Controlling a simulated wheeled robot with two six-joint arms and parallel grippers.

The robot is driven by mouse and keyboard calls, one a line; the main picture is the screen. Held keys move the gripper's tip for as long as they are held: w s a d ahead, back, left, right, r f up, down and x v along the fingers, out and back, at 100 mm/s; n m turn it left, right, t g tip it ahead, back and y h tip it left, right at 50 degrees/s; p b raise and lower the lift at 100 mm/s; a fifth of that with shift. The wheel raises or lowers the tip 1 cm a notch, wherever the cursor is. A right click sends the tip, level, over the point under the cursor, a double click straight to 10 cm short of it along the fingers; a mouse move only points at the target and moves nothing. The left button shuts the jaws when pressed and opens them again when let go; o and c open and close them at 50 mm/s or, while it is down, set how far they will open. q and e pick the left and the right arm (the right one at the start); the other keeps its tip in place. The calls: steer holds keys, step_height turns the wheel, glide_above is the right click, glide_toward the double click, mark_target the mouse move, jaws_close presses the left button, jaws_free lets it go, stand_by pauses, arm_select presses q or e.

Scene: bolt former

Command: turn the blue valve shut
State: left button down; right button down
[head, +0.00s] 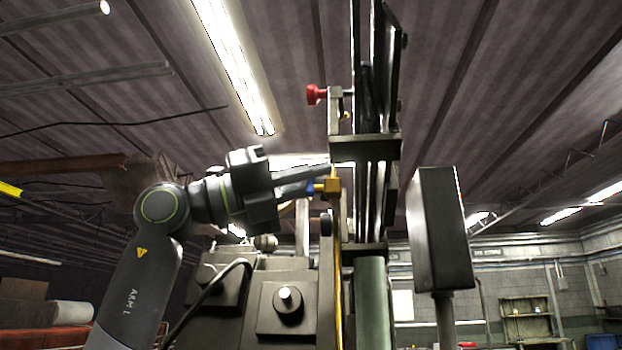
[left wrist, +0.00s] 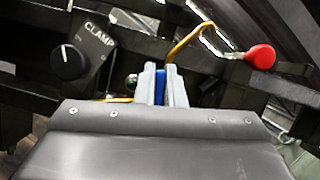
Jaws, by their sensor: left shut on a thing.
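The blue valve (head: 313,187) is a small blue handle beside a brass fitting (head: 331,185) on the upright machine frame, in the head view. My left gripper (head: 312,180) reaches it from the left and is shut on it. In the left wrist view the blue handle (left wrist: 160,87) shows as a narrow strip between the two grey fingers of my left gripper (left wrist: 160,85). The fingers hide most of the handle, so its angle is hard to tell. My right gripper is not in view.
A red knob (head: 316,95) sticks out above the valve; it also shows in the left wrist view (left wrist: 260,57). A black knob (left wrist: 69,62) marked CLAMP is at left there. A yellow tube (left wrist: 190,38) runs behind the fingers. A dark box (head: 438,228) stands right of the frame.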

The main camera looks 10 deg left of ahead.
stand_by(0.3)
arm_select(q)
steer(key=c, duration=1.5)
jaws_free()
steer(key=shift+s, duration=0.1)
